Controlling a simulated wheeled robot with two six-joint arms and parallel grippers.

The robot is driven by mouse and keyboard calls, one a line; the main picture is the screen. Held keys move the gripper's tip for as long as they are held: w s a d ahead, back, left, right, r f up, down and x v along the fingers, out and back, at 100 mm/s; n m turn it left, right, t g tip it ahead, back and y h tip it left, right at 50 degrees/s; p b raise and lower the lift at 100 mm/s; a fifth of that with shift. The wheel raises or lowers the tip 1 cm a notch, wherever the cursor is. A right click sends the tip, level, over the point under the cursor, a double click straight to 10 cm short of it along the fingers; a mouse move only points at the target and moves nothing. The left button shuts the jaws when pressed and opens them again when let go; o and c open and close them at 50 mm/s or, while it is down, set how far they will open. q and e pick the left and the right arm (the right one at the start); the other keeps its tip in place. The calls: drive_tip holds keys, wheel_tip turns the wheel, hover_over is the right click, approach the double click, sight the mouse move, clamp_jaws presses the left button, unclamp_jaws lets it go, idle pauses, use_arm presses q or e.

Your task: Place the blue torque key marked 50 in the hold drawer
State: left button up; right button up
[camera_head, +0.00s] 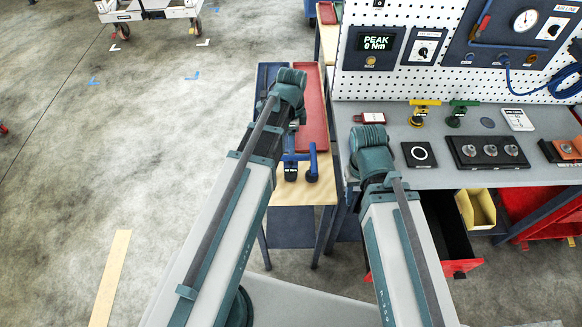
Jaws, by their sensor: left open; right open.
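A blue torque key (290,160) stands on the wooden top of a narrow side table. Its white label shows a number too small to read surely. A second blue upright part (312,162) is just right of it; I cannot tell if it is the same key. A drawer with a red front (461,267) stands pulled out under the workbench; I cannot read any mark naming it the hold drawer. My arms reach forward on either side of the side table's front, but neither gripper shows. My own arm links hide part of the table and the drawer.
The side table (309,189) also bears a red tray (311,112) and a blue tray (264,76). A yellow key (422,112) and a green key (460,112) stand on the workbench (440,178). A yellow bin (484,207) hangs below. Open floor lies left.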

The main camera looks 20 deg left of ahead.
sight(291, 164)
use_arm(q)
wheel_tip(291, 164, down, 8)
drive_tip(key=b, duration=0.6)
drive_tip(key=shift+r+b, duration=0.25)
drive_tip(key=shift+b, duration=0.05)
wheel_tip(291, 164, down, 5)
drive_tip(key=b, duration=0.5)
drive_tip(key=shift+a+f, duration=0.1)
clamp_jaws()
idle(0.7)
